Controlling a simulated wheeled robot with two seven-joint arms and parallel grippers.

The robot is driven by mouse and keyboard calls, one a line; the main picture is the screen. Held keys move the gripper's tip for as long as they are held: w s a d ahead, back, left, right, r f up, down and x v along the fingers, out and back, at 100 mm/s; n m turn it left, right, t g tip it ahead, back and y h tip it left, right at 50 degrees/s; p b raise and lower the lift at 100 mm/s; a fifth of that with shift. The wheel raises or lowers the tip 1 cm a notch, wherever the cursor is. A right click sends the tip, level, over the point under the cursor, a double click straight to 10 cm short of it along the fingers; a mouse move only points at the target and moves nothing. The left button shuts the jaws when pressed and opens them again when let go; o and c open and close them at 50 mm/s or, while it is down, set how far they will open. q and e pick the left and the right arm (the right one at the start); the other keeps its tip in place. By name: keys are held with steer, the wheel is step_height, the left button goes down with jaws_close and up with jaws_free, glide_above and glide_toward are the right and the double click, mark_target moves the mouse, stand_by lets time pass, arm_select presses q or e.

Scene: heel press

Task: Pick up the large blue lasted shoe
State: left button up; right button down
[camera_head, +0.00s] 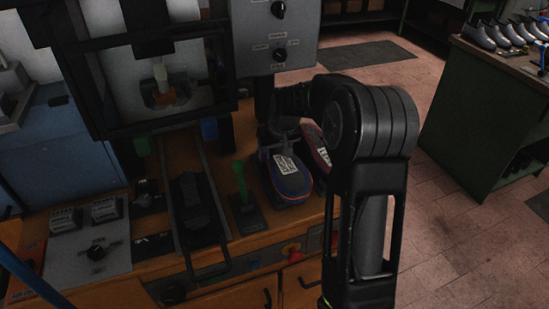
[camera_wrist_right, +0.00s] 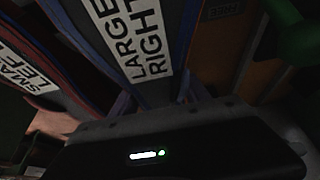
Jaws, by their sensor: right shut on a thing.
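The large blue lasted shoe (camera_head: 292,184) stands on the wooden bench top, with an orange-red line round its edge and a white label. In the right wrist view the label on the blue shoe (camera_wrist_right: 180,35) reads LARGE RIGHT. My right gripper (camera_wrist_right: 162,98) is shut on this shoe at its near end in that view. In the head view my right arm reaches over to the shoe's far end, and the fingers are mostly hidden. Whether the shoe is clear of the bench I cannot tell. My left gripper is not in view.
A red-edged shoe (camera_head: 317,147) labelled SMALL LEFT stands close beside the blue one. A green-handled lever (camera_head: 241,183) rises just left of it. The press frame and a grey control box (camera_head: 275,40) stand behind. A green bench (camera_head: 470,110) with several shoes is at right.

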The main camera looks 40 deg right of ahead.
step_height(320, 180, up, 8)
steer(key=shift+r+b, duration=0.2)
steer(key=shift+b, duration=0.3)
stand_by(0.5)
